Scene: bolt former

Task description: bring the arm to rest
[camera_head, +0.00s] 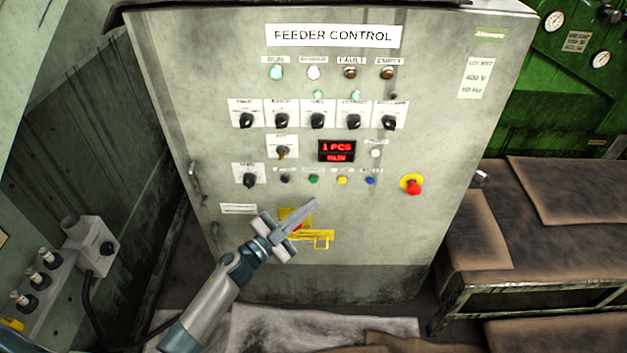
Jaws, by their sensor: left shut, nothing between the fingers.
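My left gripper (301,215) is in front of the lower part of the feeder control cabinet (210,90). Its arm comes in from the bottom left, and its fingers are shut together, empty, pointing up and to the right. Behind it a yellow bracket or latch with a red part (318,239) sits on the cabinet front, partly hidden by the gripper. I cannot tell whether the gripper touches it. My right gripper is not in view.
The cabinet carries several black knobs (317,121), a red display (337,151) reading "1 PCS" and a red emergency button (412,186). A metal bench with brown covers (570,190) stands at the right. A grey box with a knob (90,245) is at the left.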

